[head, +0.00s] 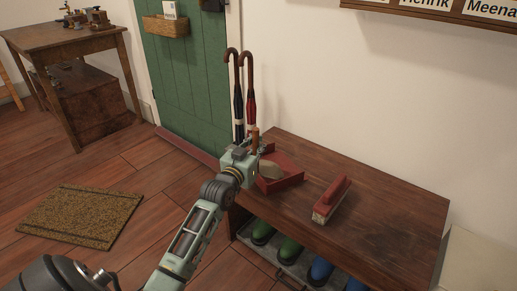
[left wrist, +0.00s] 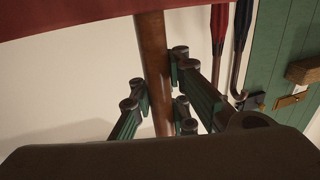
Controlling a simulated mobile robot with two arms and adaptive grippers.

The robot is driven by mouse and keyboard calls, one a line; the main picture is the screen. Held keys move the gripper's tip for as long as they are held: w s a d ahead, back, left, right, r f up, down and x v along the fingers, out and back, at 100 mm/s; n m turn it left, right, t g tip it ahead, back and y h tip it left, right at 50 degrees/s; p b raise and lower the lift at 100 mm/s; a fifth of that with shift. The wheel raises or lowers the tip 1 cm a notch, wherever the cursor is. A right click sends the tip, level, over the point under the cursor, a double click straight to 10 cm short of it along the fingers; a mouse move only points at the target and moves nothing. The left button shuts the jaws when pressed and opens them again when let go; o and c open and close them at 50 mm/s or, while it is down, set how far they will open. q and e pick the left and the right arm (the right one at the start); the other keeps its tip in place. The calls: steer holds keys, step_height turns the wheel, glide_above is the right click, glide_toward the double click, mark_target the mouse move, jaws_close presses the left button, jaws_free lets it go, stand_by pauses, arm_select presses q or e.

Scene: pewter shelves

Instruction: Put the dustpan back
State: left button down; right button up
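The red dustpan (head: 288,180) is at the left end of the dark wooden bench, and its brown handle (head: 254,139) points up. A pale rounded patch shows in the pan; I cannot tell what it is. My left gripper (head: 247,154) is at the handle. In the left wrist view, which is upside down, the fingers (left wrist: 160,90) close around the handle (left wrist: 153,45), with the red pan (left wrist: 80,18) along the top edge. I cannot tell whether the pan touches the bench. My right gripper is not in view.
A red brush (head: 332,199) lies on the bench (head: 395,205), whose right part is clear. Two umbrellas (head: 245,95) hang behind my gripper. Green and blue boots (head: 290,250) stand below. A doormat (head: 80,215), green door (head: 185,75) and wooden table (head: 65,38) are at left.

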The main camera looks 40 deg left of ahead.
arm_select(q)
steer(key=shift+r, duration=0.1)
steer(key=c, duration=2.4)
jaws_free()
steer(key=shift+c, duration=0.2)
steer(key=o, duration=0.8)
steer(key=shift+c, duration=0.2)
